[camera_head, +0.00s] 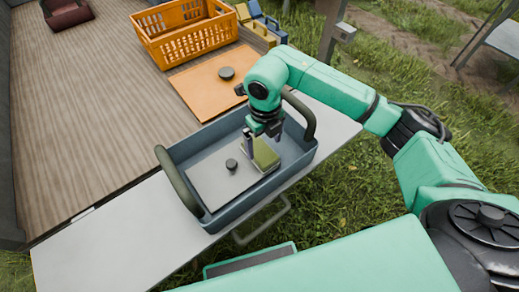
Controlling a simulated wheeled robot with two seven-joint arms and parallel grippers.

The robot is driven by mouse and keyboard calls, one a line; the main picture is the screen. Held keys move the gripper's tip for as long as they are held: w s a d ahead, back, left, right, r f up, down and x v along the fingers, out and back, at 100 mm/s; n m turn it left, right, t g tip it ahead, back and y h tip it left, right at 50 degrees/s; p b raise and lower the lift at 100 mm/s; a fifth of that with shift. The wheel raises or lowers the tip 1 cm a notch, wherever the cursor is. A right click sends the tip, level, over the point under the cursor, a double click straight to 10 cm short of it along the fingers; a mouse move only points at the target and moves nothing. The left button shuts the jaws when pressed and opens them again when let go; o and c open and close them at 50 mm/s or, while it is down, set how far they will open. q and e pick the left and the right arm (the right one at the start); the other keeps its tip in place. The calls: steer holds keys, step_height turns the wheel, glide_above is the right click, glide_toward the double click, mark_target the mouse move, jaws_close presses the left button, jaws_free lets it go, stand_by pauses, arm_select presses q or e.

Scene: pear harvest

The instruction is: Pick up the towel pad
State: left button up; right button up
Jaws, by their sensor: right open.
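The towel pad looks to be the olive-green block (265,154) with a pale side, lying in the right part of a blue-grey tray (205,217). My right gripper (262,141) points down into the tray, right at the block's upper left side. It is open, with one dark finger showing left of the block; the arm hides part of the other side. I cannot tell whether the fingers touch the block. My left gripper is not in view.
The tray has two dark arched handles (178,181) and holds a grey plate with a dark knob (231,164). It stands on a pale bench (110,235). Behind are an orange board (205,82) with a knob and an orange crate (185,37). Grass lies right.

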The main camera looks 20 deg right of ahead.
mark_target(263, 153)
steer(key=f, duration=0.5)
steer(key=shift+w+f, duration=0.25)
steer(key=shift+f, duration=0.05)
steer(key=shift+d+f, duration=0.1)
steer(key=shift+f, duration=0.3)
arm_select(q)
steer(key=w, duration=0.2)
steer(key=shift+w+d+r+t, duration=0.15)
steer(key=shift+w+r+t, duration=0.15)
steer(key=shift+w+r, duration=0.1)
arm_select(e)
steer(key=shift+w, duration=0.1)
steer(key=c, duration=1.1)
arm_select(q)
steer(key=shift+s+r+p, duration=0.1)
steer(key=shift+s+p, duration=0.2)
steer(key=shift+p, duration=0.1)
arm_select(e)
step_height(263, 153, up, 20)
steer(key=shift+c, duration=0.2)
